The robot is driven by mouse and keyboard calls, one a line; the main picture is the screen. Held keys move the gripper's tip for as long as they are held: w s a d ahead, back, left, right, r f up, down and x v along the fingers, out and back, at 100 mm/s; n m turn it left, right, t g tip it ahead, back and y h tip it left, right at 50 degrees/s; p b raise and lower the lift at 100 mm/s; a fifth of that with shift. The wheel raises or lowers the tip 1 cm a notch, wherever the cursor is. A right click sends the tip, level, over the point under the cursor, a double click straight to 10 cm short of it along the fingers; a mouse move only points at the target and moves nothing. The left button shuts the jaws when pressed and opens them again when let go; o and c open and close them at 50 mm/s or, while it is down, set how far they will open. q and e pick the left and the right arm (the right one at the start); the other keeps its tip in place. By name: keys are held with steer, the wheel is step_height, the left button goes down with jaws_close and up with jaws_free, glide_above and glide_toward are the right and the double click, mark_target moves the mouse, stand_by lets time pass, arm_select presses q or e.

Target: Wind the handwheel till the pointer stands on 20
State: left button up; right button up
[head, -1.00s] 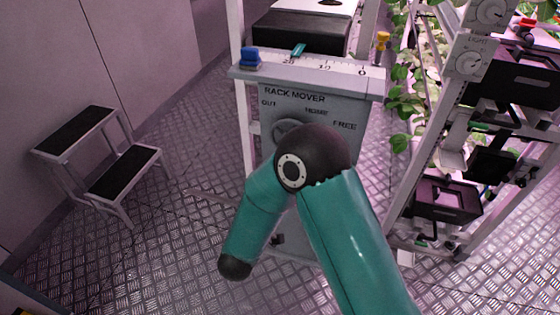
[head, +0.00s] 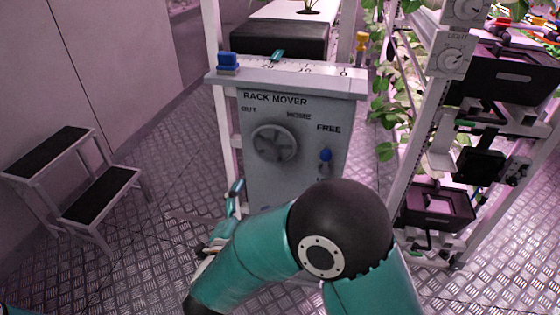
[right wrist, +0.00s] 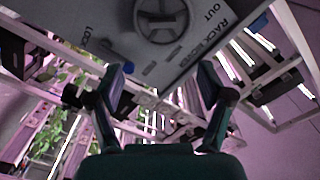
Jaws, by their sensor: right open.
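The grey rack mover panel (head: 298,180) carries a round grey handwheel (head: 274,144) on its front, and I see no hand on the wheel. The teal pointer (head: 277,56) stands on the white scale (head: 305,69) above, close to the 20 mark; I cannot tell if it is exactly on it. My right gripper (head: 228,215) is open and empty, below and left of the wheel, partly hidden by my forearm. In the right wrist view the open fingers (right wrist: 165,75) are apart, with the wheel (right wrist: 161,17) beyond them at the top. My left gripper is not in view.
A blue knob (head: 326,154) sits under FREE, right of the wheel. A blue block (head: 228,60) is at the scale's left end. A step stool (head: 70,185) stands left. A rack with plants and black boxes (head: 435,205) stands right.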

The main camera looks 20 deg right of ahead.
mark_target(269, 154)
steer(key=x, duration=1.6)
steer(key=shift+w+a, duration=0.1)
steer(key=shift+w, duration=0.35)
steer(key=c, duration=1)
steer(key=shift+a, duration=0.3)
steer(key=shift+c, duration=0.8)
steer(key=shift+d, duration=0.2)
steer(key=shift+n, duration=0.3)
